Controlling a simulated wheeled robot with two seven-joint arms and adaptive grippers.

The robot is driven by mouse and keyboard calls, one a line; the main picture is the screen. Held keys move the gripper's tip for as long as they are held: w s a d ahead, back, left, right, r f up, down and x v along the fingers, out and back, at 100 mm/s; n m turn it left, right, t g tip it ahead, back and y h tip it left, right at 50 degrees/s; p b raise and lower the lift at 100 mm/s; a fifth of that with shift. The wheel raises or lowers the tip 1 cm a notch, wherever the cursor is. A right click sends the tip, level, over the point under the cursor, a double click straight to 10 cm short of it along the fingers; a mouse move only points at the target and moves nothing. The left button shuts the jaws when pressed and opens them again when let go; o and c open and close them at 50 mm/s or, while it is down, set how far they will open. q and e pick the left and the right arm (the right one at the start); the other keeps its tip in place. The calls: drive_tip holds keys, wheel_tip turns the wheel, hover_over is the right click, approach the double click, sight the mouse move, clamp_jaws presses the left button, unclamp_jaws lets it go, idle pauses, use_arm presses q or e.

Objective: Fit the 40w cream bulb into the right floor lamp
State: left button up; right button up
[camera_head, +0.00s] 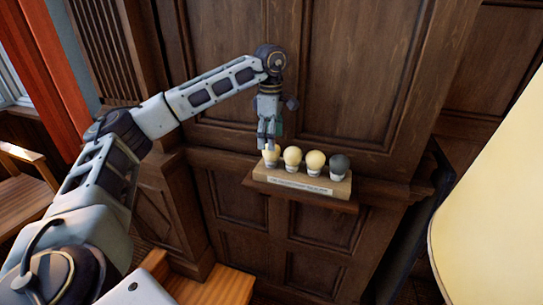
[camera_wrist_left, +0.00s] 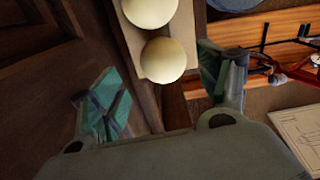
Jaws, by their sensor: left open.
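My left gripper (camera_head: 268,132) points down just above the leftmost cream bulb (camera_head: 271,157) of a row on a wooden rack (camera_head: 300,189). In the left wrist view the open green-padded fingers (camera_wrist_left: 160,66) stand on either side of a cream bulb (camera_wrist_left: 165,62); I cannot tell whether they touch it. A second cream bulb (camera_head: 292,155), a third (camera_head: 315,160) and a dark grey bulb (camera_head: 339,164) stand to its right. No wattage is readable. A large cream lampshade (camera_head: 492,185) fills the right edge; its socket is hidden. My right gripper is not in view.
The rack sits on a narrow wooden ledge (camera_head: 330,205) against dark panelling (camera_head: 350,70). A wooden bench (camera_head: 30,165) and red curtain (camera_head: 55,80) are at left. The left wrist view shows red and black items (camera_wrist_left: 290,70) and a paper sheet (camera_wrist_left: 300,130).

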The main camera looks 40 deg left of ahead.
sight(271, 159)
use_arm(q)
drive_tip(key=shift+s+d+f+p, duration=0.15)
drive_tip(key=shift+f+p, duration=0.25)
drive_tip(key=shift+f, duration=0.35)
drive_tip(key=shift+d+f+p, duration=0.1)
drive_tip(key=shift+f+p, duration=0.35)
drive_tip(key=shift+f, duration=1.4)
drive_tip(key=c, duration=0.9)
